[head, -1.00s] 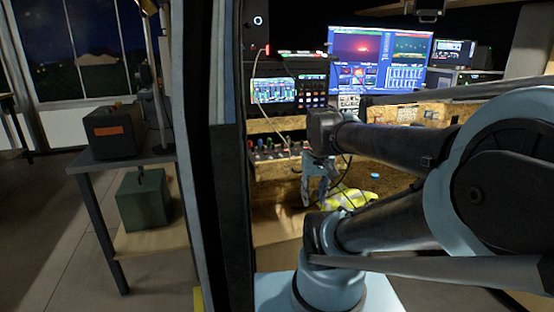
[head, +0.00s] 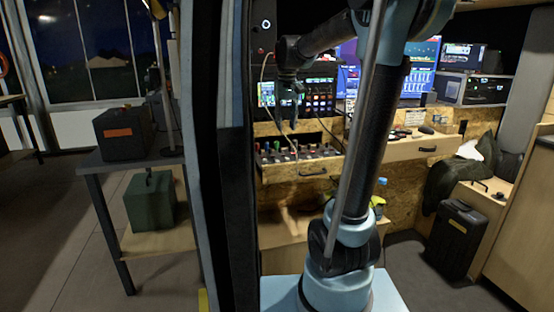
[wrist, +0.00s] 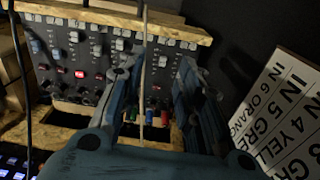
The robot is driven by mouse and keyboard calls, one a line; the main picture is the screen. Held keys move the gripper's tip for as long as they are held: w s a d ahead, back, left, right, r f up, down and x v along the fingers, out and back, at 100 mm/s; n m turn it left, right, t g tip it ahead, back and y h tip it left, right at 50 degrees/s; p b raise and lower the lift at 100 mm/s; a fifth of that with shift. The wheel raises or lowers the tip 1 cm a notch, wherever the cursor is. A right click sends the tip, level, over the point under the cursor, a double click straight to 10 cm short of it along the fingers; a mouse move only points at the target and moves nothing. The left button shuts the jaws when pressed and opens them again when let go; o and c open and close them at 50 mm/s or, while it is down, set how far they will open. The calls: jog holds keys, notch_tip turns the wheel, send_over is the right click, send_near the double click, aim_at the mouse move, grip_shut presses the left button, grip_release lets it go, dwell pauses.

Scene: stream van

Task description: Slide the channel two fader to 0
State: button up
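The mixer panel (wrist: 85,62) shows in the wrist view, with several pale fader caps (wrist: 120,44), dark knobs and a lit red button (wrist: 79,74). I cannot read the channel numbers, so I cannot tell which fader is channel two. My gripper (wrist: 162,70) is open, its two blue fingers apart over the panel's right part, with nothing seen held. The fingers hide some of the controls. In the head view my gripper (head: 288,118) hangs pointing down above a desk panel with coloured plugs (head: 290,153), in front of a lit screen (head: 318,94).
A pale cable (wrist: 143,60) runs between my fingers in the wrist view. Green, red and blue plugs (wrist: 150,117) sit below the panel. A white input label (wrist: 283,110) stands right. In the head view, the dark door post (head: 237,190) is close on the left.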

jog(key=w+a+r, duration=0.1)
jog(key=w+a, duration=0.2)
jog(key=w, duration=0.2)
notch_tip(320, 180, down, 17)
jog(key=shift+w+d+f, duration=0.1)
dwell(0.5)
grip_shut()
